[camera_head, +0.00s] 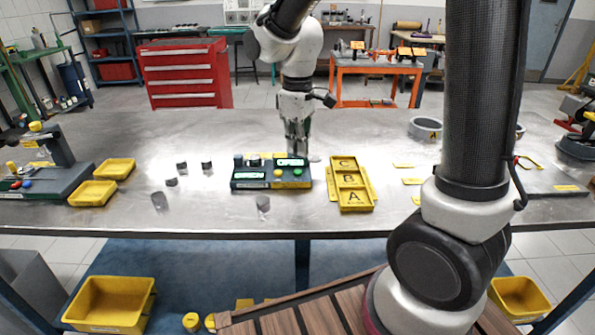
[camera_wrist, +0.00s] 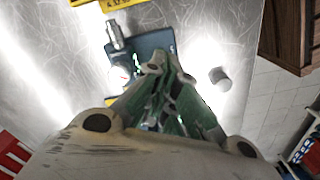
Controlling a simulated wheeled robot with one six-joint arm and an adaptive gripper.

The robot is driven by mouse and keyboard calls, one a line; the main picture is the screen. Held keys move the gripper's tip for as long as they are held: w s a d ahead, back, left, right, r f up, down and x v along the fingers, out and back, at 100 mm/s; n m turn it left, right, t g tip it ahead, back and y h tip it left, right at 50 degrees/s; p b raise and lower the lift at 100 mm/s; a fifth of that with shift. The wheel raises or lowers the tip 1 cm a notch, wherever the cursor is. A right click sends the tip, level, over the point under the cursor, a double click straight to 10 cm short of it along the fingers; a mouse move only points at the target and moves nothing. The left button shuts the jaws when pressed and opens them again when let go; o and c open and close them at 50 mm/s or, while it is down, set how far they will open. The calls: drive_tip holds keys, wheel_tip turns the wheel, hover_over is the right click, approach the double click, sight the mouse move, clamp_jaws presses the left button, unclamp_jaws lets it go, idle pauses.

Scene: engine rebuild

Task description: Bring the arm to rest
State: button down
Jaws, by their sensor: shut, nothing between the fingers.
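My gripper (camera_head: 297,150) points down over the steel workbench (camera_head: 370,135), just behind the dark device with green displays (camera_head: 250,184) and left of the yellow tray marked A, B and C (camera_head: 336,198). In the wrist view my gripper (camera_wrist: 166,66) has its fingertips together with nothing between them. Part of the dark device (camera_wrist: 150,40) shows beyond the fingers, which hide much of it. The gap between the fingertips and the bench is hard to judge.
Small grey cylinders (camera_head: 182,167) stand left of the device, and another (camera_head: 263,204) stands in front of it. Yellow bins (camera_head: 93,194) sit at the left. A grey ring (camera_head: 425,128) lies at the right. The bench's back left is clear.

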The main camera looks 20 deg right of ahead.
idle(0.6)
drive_tip(key=s+d+r+m+t, duration=0.2)
drive_tip(key=s+d+r+m, duration=0.2)
drive_tip(key=s+d, duration=0.3)
drive_tip(key=s+d+r+m+t, duration=0.2)
drive_tip(key=s+d+r+m, duration=0.2)
drive_tip(key=s, duration=0.8)
drive_tip(key=d+r, duration=0.2)
drive_tip(key=d, duration=0.2)
drive_tip(key=shift+r, duration=0.4)
